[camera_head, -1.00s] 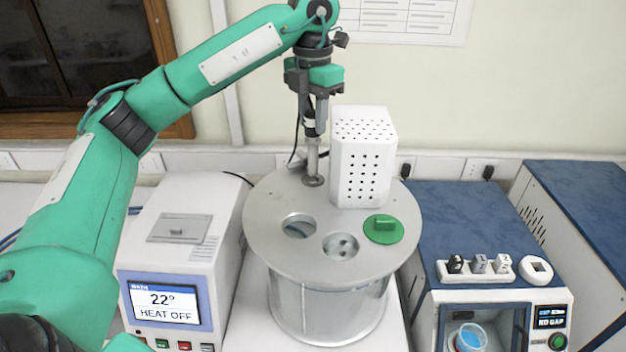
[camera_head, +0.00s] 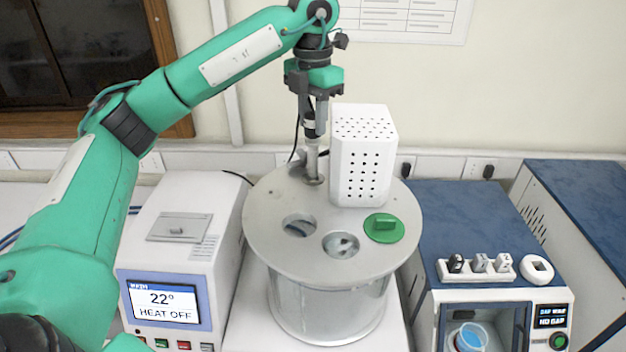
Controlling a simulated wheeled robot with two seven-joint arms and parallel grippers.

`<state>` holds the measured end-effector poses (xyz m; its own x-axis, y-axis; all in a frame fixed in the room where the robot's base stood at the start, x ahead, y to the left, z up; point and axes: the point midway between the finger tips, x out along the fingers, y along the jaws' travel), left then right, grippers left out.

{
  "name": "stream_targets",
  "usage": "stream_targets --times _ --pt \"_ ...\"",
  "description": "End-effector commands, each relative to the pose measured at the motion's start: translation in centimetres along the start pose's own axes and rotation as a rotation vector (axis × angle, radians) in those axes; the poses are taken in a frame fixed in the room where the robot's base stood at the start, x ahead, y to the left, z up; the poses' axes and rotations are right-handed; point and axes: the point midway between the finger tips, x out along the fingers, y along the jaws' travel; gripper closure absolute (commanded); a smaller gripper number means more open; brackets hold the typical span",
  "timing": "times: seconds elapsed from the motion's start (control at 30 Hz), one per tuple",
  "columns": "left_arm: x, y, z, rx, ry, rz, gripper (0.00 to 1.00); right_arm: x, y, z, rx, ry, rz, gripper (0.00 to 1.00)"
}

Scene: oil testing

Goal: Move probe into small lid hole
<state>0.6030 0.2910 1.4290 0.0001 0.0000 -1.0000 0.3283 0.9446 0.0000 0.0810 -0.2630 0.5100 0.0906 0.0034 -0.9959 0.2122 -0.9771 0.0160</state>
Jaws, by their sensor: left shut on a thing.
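The probe (camera_head: 311,160) is a thin grey metal rod with a dark cable at its top. It stands upright at the back left of the round metal lid (camera_head: 270,235), at a small round fitting (camera_head: 314,181). I cannot tell how deep its tip sits there. My left gripper (camera_head: 312,112) points down from above and is shut on the probe's upper part. The lid also has two larger round holes, one at left (camera_head: 299,226) and one at front (camera_head: 341,245). My right gripper is not in view.
A white perforated box (camera_head: 362,158) stands on the lid right beside the probe. A white heater unit (camera_head: 180,250) with a screen stands left, a blue-topped instrument (camera_head: 465,225) right.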

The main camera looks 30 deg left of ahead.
Motion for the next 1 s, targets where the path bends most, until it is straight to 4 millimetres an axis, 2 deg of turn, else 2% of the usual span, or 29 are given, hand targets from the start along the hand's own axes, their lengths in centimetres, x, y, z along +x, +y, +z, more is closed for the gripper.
stream_targets --times 0.5,1.0 --pt "2.2 0.0 0.0 0.0 -0.001 0.0 1.0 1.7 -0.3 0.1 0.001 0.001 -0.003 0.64" --pt "2.6 0.0 0.0 0.0 -0.001 0.0 1.0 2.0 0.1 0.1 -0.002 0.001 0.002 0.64"
